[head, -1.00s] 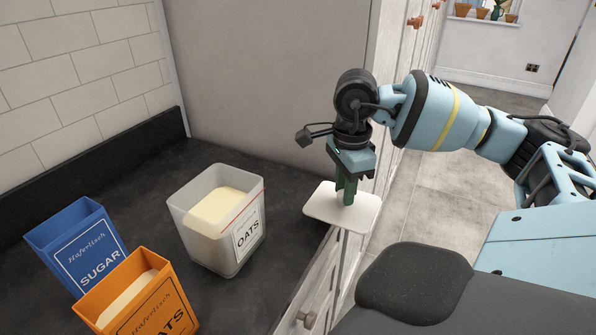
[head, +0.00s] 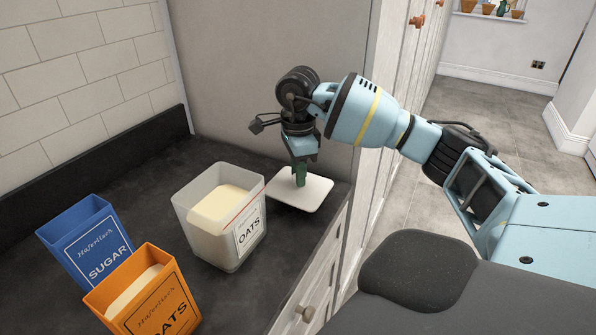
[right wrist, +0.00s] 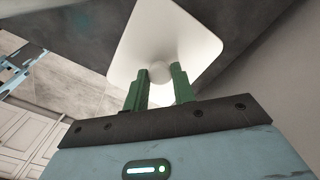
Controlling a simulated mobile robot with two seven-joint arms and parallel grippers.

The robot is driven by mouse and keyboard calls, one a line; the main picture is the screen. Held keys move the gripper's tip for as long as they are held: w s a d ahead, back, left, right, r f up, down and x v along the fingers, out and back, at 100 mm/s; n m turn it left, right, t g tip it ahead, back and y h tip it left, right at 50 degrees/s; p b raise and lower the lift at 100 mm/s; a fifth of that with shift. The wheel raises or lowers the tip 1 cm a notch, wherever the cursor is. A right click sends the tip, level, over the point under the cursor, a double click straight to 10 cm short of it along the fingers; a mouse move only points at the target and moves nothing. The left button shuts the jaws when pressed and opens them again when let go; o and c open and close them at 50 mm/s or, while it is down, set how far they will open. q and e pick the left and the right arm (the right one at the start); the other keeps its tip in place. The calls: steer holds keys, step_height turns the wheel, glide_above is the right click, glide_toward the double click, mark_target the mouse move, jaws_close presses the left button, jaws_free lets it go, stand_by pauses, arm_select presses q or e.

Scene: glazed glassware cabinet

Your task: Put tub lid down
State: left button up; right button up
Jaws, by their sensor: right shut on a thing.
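The white tub lid (head: 313,194) is over the right end of the dark counter, beside the clear tub; I cannot tell whether it touches the counter. My right gripper (head: 300,176) points down at the lid's middle, its green fingers shut on the lid's knob. The clear OATS tub (head: 222,250) stands open on the counter with pale contents. My left gripper is not in view.
A blue SUGAR box (head: 85,247) and an orange OATS box (head: 150,306) stand open at the front left. The counter (head: 140,188) is clear behind the tub. A tall pale panel (head: 270,70) rises behind the lid. The counter's front edge drops to drawers (head: 318,280).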

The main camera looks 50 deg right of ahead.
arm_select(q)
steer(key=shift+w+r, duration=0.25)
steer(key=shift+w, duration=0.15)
arm_select(e)
steer(key=shift+w+f, duration=0.1)
steer(key=shift+f, duration=1.65)
steer(key=shift+f, duration=0.1)
steer(key=o, duration=1)
steer(key=shift+c, duration=0.2)
arm_select(q)
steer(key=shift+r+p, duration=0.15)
steer(key=shift+p, duration=0.15)
arm_select(e)
step_height(320, 180, up, 12)
